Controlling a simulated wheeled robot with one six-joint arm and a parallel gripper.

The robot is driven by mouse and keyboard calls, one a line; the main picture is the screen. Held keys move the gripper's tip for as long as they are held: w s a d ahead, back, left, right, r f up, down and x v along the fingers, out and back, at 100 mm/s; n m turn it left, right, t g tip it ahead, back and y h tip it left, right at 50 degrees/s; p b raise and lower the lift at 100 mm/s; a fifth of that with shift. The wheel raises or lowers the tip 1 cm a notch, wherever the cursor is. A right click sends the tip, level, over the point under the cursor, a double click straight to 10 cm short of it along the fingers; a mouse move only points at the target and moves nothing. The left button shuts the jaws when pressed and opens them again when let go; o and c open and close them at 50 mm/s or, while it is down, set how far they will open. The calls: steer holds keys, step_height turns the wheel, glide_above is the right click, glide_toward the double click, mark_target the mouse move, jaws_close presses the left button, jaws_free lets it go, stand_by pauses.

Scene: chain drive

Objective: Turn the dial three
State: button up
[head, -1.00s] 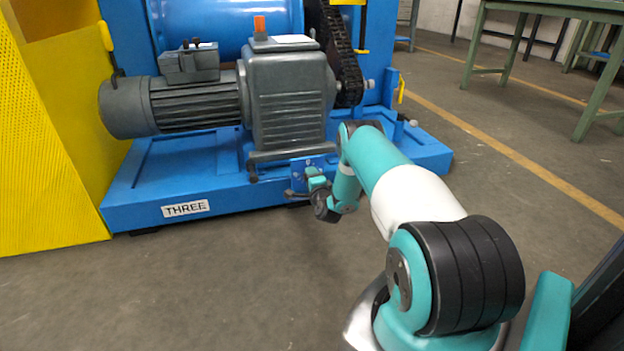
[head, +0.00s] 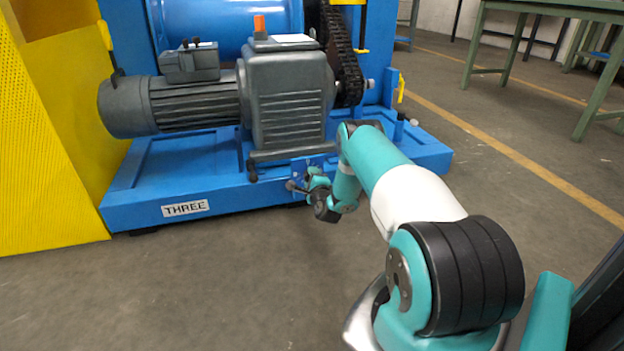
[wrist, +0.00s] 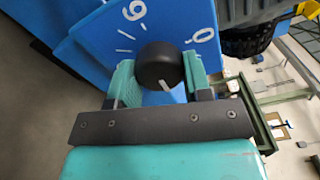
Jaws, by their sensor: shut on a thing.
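The dial (wrist: 158,65) is a round black knob with a white pointer line on its edge, mounted on a blue plate (wrist: 92,42) with white tick marks and numerals. In the wrist view the plate appears tilted; a 0 and a digit like a 6 or 9 are readable. My gripper (wrist: 160,82) is shut on the dial, with one teal finger on each side. The pointer faces the gripper's palm, away from the two readable numerals. In the head view my gripper (head: 314,186) is at the front of the blue base, and the dial is hidden behind it.
The blue base (head: 235,195) carries a label reading THREE (head: 186,208), a grey motor with gearbox (head: 290,100) and a chain (head: 346,70). A yellow guard (head: 45,150) stands left. Green tables (head: 545,8) stand at the back right. The floor in front is clear.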

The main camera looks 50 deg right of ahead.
steer(key=shift+s+f, duration=0.1)
steer(key=o, duration=0.9)
steer(key=shift+p+v, duration=8.7)
steer(key=shift+p, duration=1.1)
steer(key=shift+d, duration=0.1)
